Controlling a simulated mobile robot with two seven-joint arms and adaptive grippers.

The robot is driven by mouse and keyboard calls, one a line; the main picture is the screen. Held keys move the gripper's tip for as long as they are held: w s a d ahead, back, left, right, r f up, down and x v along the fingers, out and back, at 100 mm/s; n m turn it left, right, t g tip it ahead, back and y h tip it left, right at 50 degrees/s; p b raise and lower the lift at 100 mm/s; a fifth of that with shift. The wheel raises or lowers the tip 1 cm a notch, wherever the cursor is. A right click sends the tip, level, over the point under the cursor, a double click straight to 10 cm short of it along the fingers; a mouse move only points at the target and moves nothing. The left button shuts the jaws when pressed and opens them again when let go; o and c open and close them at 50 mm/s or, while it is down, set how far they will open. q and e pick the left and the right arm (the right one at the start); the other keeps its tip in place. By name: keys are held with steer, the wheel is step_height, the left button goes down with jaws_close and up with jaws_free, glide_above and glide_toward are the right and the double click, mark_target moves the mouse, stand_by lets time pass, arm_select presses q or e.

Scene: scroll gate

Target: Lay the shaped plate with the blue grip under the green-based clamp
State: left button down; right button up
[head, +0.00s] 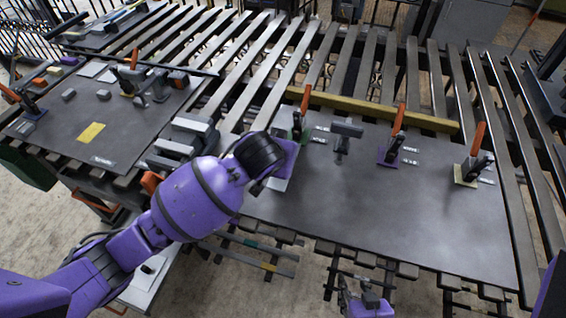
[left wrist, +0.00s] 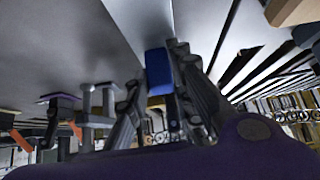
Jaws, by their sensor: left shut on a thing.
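The green-based clamp (head: 297,130), with an orange upright handle, stands at the back left of the large dark worktable (head: 380,215). My left arm reaches over this table's left edge, and its wrist hides its fingers in the head view. In the left wrist view my left gripper (left wrist: 160,95) is shut on the blue grip (left wrist: 159,72). A pale piece of the plate (head: 279,184) shows beside the wrist, close in front of the green-based clamp; its outline is mostly hidden. My right gripper (head: 365,302) is low at the bottom edge, away from the table; its finger opening is unclear.
A grey post-like fixture (head: 345,135), a purple-based clamp (head: 390,151) and a yellow-based clamp (head: 467,170) stand along the back. A yellow bar (head: 375,112) lies behind them. Grey blocks (head: 180,140) stand left of my arm. The table's front middle is clear.

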arm_select(q)
steer(key=shift+f, duration=1.3)
steer(key=c, duration=1.5)
jaws_free()
steer(key=shift+s+f, duration=0.1)
steer(key=shift+f, duration=0.05)
steer(key=shift+c, duration=0.2)
steer(key=v, duration=1.2)
